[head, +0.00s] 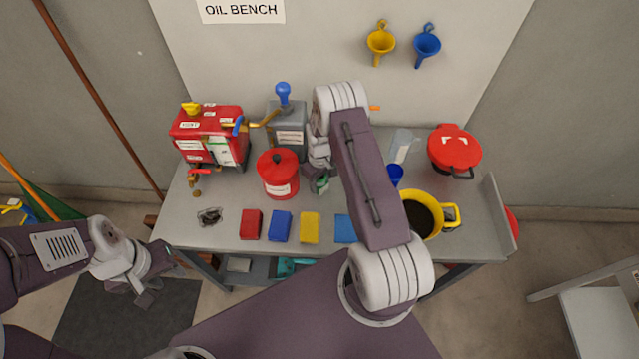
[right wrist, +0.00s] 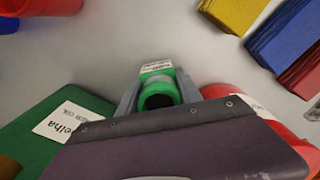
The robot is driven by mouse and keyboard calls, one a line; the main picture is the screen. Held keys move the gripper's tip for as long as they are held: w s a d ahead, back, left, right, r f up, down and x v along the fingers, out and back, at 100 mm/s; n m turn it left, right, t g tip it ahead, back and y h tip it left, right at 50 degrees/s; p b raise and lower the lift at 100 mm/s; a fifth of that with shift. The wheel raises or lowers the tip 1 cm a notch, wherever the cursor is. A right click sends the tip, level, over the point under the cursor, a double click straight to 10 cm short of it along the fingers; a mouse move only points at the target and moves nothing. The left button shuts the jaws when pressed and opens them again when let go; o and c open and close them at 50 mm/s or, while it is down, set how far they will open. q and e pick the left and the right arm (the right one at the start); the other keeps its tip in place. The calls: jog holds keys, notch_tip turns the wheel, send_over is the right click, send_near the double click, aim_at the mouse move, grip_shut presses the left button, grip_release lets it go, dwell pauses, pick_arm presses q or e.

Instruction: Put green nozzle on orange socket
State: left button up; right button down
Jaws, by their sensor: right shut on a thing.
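My right gripper (right wrist: 158,95) is shut on the green nozzle (right wrist: 158,78), a short green piece with a dark round opening and a white label. In the head view a bit of the green nozzle (head: 320,185) shows below my right wrist, just right of the red can. A small orange tip (head: 375,108) sticks out behind my right arm; I cannot tell whether it is the orange socket. My left gripper (head: 145,287) is off the bench at its front left, with nothing seen in it; its finger gap is unclear.
The red can (head: 278,180) stands close to my right gripper. A grey canister (head: 288,125) and a red machine (head: 210,135) stand behind. Folded cloths (head: 280,226) line the front edge. A yellow pan (head: 440,212) and a red-lidded container (head: 454,148) are at right.

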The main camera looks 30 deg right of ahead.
notch_tip(320, 180, up, 8)
jog(key=shift+r+b, duration=0.25)
jog(key=shift+b, duration=0.5)
jog(key=shift+r, duration=0.5)
